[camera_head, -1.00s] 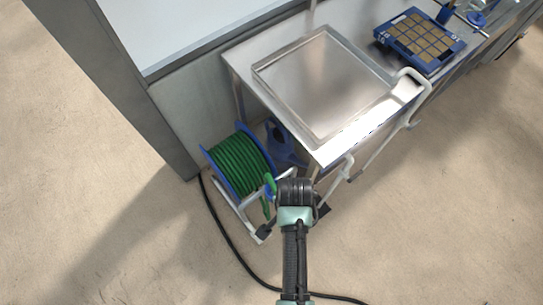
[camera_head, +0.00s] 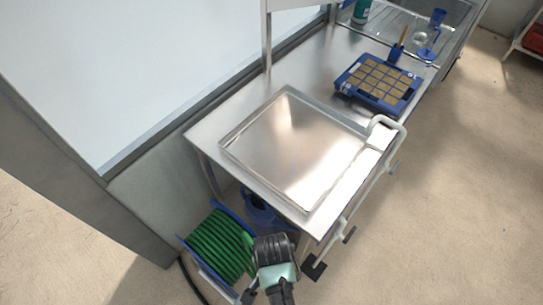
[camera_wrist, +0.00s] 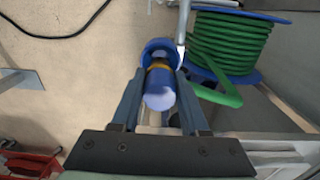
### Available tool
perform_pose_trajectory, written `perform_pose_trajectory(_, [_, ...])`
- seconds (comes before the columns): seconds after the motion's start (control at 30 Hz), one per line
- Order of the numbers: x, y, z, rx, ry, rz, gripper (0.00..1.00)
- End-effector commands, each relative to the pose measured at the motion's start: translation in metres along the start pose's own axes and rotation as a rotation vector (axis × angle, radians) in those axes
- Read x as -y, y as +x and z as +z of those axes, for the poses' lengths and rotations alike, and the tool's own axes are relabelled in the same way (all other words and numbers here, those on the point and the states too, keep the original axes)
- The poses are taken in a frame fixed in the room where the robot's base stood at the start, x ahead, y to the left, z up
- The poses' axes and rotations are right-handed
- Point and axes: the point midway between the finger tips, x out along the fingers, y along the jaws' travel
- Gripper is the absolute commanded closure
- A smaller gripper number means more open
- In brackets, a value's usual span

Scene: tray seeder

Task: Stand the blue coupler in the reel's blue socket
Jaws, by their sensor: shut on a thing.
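In the wrist view, the blue coupler (camera_wrist: 159,92), a short blue cylinder with a yellow band, sits between the fingers of my gripper (camera_wrist: 160,76), which is shut on it. The blue socket (camera_wrist: 157,48) shows as a wider round blue cup just beyond the coupler's yellow band, beside a white tube of the reel's frame. The coupler's far end overlaps the socket in this view; I cannot tell whether it is inside. The hose reel (camera_wrist: 225,42) carries green hose and has blue flanges. In the head view, the reel (camera_head: 218,245) stands low beside my wrist, which hides the fingers and coupler.
A steel bench (camera_head: 205,130) with a shallow empty tray (camera_head: 232,142) stands above the reel. A blue seed tray (camera_head: 346,90) lies farther along it. A blue watering can (camera_head: 258,208) is under the bench. Open floor (camera_head: 440,230) lies to the right.

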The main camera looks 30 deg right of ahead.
Motion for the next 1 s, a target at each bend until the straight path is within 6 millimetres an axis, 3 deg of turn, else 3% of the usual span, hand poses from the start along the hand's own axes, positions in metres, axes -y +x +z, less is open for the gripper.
perform_pose_trajectory(0.03, [0.000, 0.011, 0.000, -0.001, 0.000, -0.001, 1.00])
perform_pose_trajectory(0.23, [0.000, 0.024, 0.000, -0.001, 0.000, -0.001, 1.00])
perform_pose_trajectory(1.0, [0.000, 0.023, 0.001, 0.000, 0.000, 0.000, 1.00])
